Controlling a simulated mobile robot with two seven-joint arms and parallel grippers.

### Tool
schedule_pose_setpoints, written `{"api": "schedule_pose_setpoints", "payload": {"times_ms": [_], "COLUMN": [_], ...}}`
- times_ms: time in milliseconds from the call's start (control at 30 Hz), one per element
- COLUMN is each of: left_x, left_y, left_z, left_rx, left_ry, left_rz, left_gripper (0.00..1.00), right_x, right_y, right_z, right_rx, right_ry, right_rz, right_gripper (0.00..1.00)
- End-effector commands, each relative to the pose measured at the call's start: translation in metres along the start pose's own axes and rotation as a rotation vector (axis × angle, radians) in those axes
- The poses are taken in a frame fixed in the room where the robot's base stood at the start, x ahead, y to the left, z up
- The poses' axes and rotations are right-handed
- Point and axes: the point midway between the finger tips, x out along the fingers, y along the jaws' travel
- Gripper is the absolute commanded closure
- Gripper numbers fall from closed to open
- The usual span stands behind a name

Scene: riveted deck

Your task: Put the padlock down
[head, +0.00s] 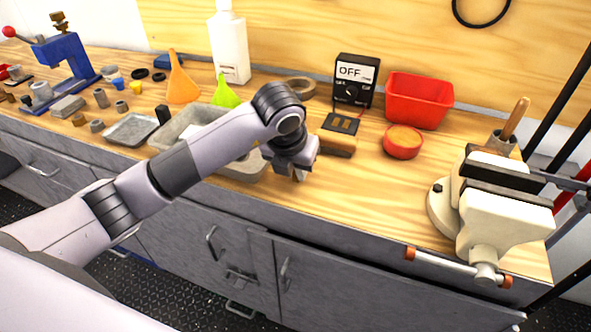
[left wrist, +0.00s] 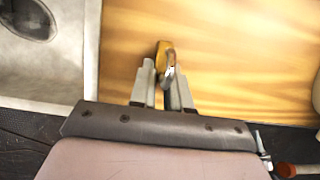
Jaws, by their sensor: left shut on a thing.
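My left gripper (head: 299,174) is low over the front part of the wooden workbench (head: 345,200), to the right of a grey metal tray (head: 247,170). In the left wrist view, its two fingers (left wrist: 163,85) are shut on a padlock (left wrist: 163,56) with a brass body and a silver shackle. The brass body points away from the wrist, past the fingertips. In the head view the padlock is hidden behind the gripper. I cannot tell whether it touches the bench top. My right gripper is not in view.
A white vise (head: 500,215) is at the right. Bare wood lies between gripper and vise. The bench's front edge is close.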

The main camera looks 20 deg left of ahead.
Motion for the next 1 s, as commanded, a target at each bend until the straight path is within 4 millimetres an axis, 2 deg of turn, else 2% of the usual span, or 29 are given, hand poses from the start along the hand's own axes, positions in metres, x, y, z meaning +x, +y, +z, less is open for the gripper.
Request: {"api": "schedule_pose_setpoints", "payload": {"times_ms": [100,333,367,433,767,867,1000], "left_x": [0.009,0.01,0.01,0.009,0.008,-0.001,-0.026], "left_y": [0.0,0.0,0.0,0.0,0.0,0.0,0.0], "left_z": [-0.004,-0.004,-0.004,-0.004,-0.003,-0.002,-0.002], "left_rx": [0.001,0.001,0.001,0.001,0.0,0.001,0.002], "left_ry": [-0.001,-0.002,-0.001,0.0,-0.001,-0.003,-0.006], "left_rz": [-0.001,-0.001,0.0,-0.001,-0.001,-0.002,0.0], "left_gripper": [1.0,1.0,0.8,0.58,0.58,0.58,0.58], "right_x": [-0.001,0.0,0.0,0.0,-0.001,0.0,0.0], "right_y": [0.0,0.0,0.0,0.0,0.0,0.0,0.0], "right_z": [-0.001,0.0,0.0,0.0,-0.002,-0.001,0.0], "right_rx": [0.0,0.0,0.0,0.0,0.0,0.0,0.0], "right_ry": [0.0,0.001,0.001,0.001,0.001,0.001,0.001], "right_rz": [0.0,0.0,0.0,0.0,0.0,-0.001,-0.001], "right_gripper": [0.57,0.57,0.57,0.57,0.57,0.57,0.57]}}
